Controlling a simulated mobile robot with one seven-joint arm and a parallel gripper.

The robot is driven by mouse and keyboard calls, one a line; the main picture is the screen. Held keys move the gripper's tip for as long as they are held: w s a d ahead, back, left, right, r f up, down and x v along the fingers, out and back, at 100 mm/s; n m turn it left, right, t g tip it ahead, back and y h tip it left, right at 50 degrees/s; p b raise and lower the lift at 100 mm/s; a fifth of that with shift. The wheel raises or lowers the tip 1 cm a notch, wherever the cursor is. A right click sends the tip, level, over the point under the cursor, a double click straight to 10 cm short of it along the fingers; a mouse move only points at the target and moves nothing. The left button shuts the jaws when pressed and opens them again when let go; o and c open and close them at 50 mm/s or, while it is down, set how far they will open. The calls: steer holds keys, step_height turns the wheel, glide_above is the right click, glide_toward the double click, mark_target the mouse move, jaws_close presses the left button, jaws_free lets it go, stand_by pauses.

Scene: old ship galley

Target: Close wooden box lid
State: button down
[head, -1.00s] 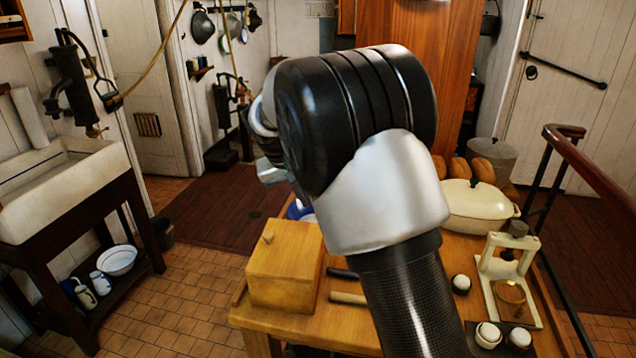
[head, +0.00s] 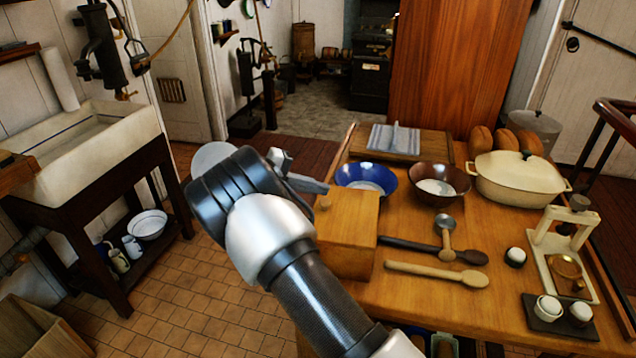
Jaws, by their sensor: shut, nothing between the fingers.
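The wooden box (head: 347,238) stands on the front left part of the wooden table. My gripper (head: 322,187) is shut and empty. Its fingers point right, close to the box's back left corner in the picture; I cannot tell whether they touch it. My arm rises from the bottom, left of the box, and hides part of the box's left side.
Behind the box are a blue bowl (head: 366,178) and a brown bowl (head: 439,184). Wooden spoons (head: 437,273) lie to the right. A cream casserole (head: 520,180), an egg (head: 515,257) and a cream press (head: 566,252) stand farther right. Tiled floor left of the table is clear.

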mark_target(326, 200)
steer(key=shift+a+f+h, duration=0.2)
steer(key=shift+f+h, duration=0.2)
steer(key=shift+f, duration=0.3)
steer(key=shift+w+a+f+b, duration=0.1)
steer(key=shift+a+f+b, duration=0.25)
steer(key=shift+f+b, duration=0.45)
steer(key=shift+f, duration=0.15)
